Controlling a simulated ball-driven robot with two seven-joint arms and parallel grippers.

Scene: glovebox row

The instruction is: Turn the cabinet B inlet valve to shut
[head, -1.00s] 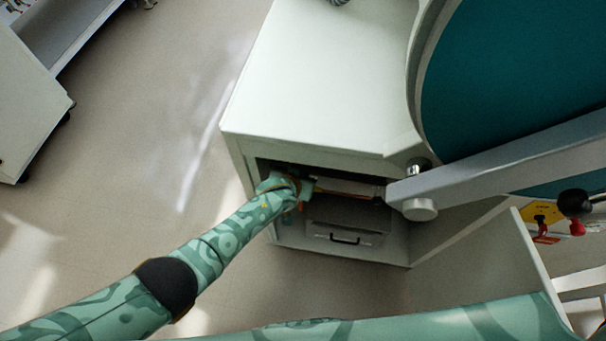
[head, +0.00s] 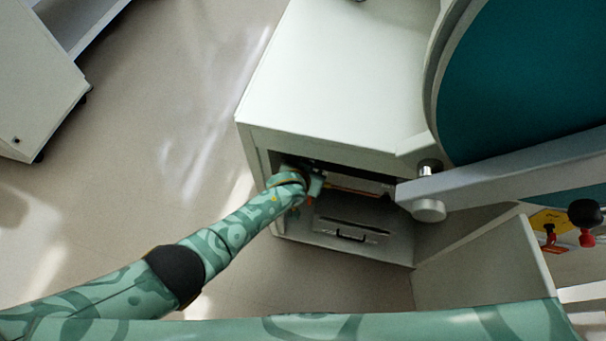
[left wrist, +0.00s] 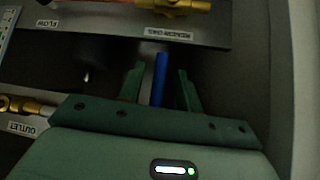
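My left gripper (head: 314,187) reaches into the open lower bay of a white cabinet (head: 325,95). In the left wrist view its two green fingers (left wrist: 160,88) stand apart. A blue lever (left wrist: 160,78) stands between them, with a gap visible on each side. The lever's base is hidden, and no label shows that it is the inlet valve. Brass fittings lie left of the gripper, by an upside-down OUTLET label (left wrist: 25,128). In the head view my wrist hides the lever. My right gripper is not in view.
A dark panel with brass and red fittings (left wrist: 175,5) is at the top of the wrist view. A drawer-like front with a black handle (head: 350,237) is low in the bay. A grey bar (head: 500,160) and a large teal disc (head: 520,80) stand to the right.

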